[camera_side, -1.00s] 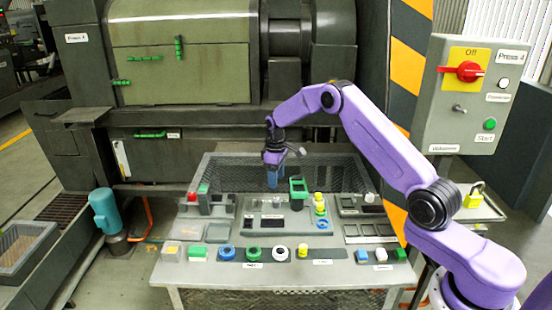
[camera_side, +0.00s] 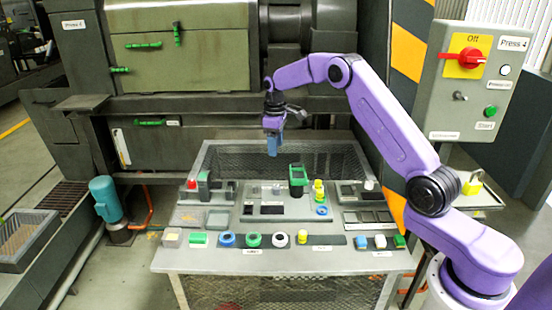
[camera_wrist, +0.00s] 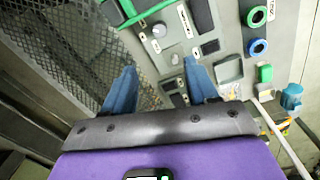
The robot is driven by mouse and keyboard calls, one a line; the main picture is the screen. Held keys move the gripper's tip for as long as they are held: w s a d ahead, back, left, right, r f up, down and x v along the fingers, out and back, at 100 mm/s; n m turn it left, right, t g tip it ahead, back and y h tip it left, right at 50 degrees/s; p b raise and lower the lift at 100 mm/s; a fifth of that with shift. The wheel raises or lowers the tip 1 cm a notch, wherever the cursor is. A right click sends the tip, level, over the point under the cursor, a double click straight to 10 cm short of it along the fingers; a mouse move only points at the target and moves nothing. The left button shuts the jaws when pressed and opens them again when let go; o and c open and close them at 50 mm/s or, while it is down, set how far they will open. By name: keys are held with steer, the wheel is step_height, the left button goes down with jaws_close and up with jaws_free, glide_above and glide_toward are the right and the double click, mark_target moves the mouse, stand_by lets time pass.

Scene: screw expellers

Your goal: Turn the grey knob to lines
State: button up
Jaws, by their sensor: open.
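Two small pale grey knobs show on the bench panels in the side view: one (camera_side: 276,188) on the raised middle panel, one (camera_side: 369,184) on the right panel. In the wrist view a grey knob (camera_wrist: 159,30) stands beyond the fingertips and another (camera_wrist: 174,59) shows between them, lower down. I cannot tell which is the task's knob, nor read any marks around them. My gripper (camera_side: 273,151) has blue fingers and points down above the back of the middle panel. In the wrist view its fingers (camera_wrist: 160,68) are apart with nothing held.
A green-framed block (camera_side: 298,176) and a yellow stack (camera_side: 319,190) stand right of the gripper. A red button (camera_side: 192,184) and dark blocks are at left. Round parts, including a green ring (camera_side: 253,240), line the front edge. The mesh well (camera_side: 340,163) lies behind.

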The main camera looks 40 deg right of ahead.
steer(key=d+n, duration=0.1)
steer(key=n, duration=0.2)
glide_toward(276, 188)
steer(key=shift+n+y, duration=0.3)
steer(key=f, duration=0.9)
steer(key=shift+w+d, duration=0.15)
steer(key=shift+d, duration=0.15)
